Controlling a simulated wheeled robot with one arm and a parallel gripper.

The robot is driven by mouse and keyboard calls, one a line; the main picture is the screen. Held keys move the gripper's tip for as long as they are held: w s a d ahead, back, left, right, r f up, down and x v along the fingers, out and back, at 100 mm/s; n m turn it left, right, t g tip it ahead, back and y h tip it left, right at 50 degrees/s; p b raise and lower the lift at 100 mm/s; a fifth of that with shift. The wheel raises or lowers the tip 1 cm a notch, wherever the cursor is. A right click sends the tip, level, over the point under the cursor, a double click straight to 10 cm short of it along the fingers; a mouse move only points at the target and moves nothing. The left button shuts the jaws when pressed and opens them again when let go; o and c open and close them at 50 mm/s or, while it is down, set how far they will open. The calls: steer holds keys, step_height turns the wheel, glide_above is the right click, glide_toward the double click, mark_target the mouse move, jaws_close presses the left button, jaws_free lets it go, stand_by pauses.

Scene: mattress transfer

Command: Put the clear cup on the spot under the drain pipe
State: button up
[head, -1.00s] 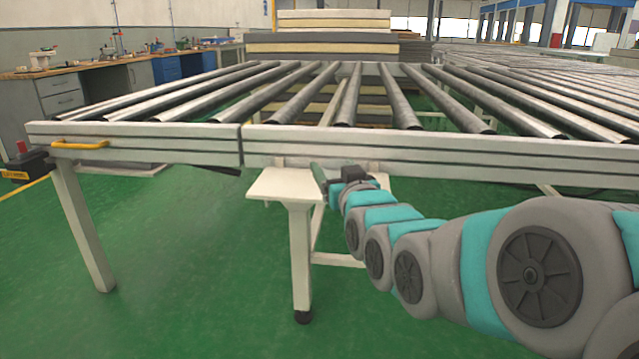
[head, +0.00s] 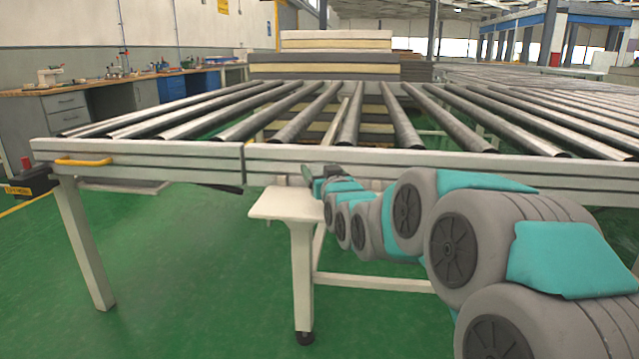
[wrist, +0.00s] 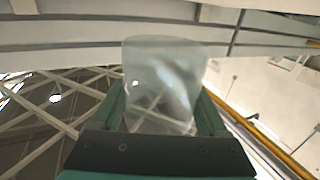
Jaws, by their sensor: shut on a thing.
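A clear cup (wrist: 162,85) fills the middle of the wrist view. It stands between the two green fingers of my gripper (wrist: 163,100), which is shut on it. In the head view my gripper (head: 310,174) is small, beside the conveyor's front rail and above a small white shelf (head: 275,203). I cannot make out the cup there. I cannot pick out the drain pipe or the spot under it in either view.
The roller conveyor's front rail (head: 130,168) runs across the head view, with a yellow handle (head: 84,161) at left. Stacked mattresses (head: 335,42) stand behind the rollers. A workbench (head: 70,105) is at back left. Green floor (head: 190,270) is open at front left.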

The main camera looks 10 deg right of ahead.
steer(key=shift+w, duration=0.7)
step_height(320, 180, down, 4)
steer(key=shift+r, duration=0.2)
steer(key=o, duration=1.2)
steer(key=shift+o, duration=0.2)
